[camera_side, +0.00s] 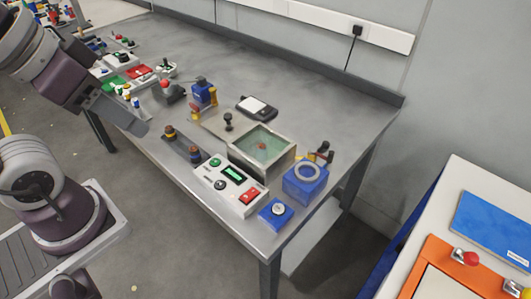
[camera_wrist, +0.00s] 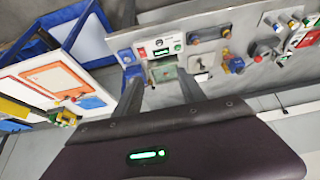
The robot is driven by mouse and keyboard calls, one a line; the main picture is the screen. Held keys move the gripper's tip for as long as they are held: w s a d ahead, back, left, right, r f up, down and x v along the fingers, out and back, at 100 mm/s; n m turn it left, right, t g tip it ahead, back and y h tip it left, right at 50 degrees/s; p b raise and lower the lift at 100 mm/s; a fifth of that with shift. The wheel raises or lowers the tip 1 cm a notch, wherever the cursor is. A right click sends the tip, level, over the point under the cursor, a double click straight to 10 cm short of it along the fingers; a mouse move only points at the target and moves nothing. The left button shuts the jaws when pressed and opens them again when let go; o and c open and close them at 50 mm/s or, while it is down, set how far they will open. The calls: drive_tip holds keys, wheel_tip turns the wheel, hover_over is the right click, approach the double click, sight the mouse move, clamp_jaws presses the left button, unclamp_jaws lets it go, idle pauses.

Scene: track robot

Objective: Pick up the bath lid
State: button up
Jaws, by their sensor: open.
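A flat tan plate with an upright black knob (camera_side: 228,122) lies on the metal bench and looks like the bath lid. The open-topped bath (camera_side: 288,163), a pale box with greenish contents, stands just right of it. In the wrist view the knobbed plate (camera_wrist: 201,63) is right of the bath (camera_wrist: 164,75). My gripper (camera_side: 138,124) is at the left in the side view, above the bench's front edge and apart from the plate. In the wrist view my gripper (camera_wrist: 160,80) shows two spread fingers with nothing held between them.
A white control box (camera_side: 230,185) with a red switch stands in front of the bath. A blue box with a ring (camera_side: 305,185) and a blue block (camera_side: 276,214) are at the right. The bench's back strip is clear.

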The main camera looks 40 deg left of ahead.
drive_tip(key=shift+o, duration=0.2)
drive_tip(key=n+g, duration=0.6)
drive_tip(key=n, duration=1.2)
hover_over(227, 115)
drive_tip(key=f, duration=2.2)
drive_tip(key=shift+w+a, duration=0.2)
drive_tip(key=shift+w, duration=0.15)
drive_tip(key=f, duration=0.7)
drive_tip(key=shift+s+d+f, duration=0.2)
drive_tip(key=shift+s+f, duration=0.05)
drive_tip(key=shift+s, duration=0.05)
clamp_jaws()
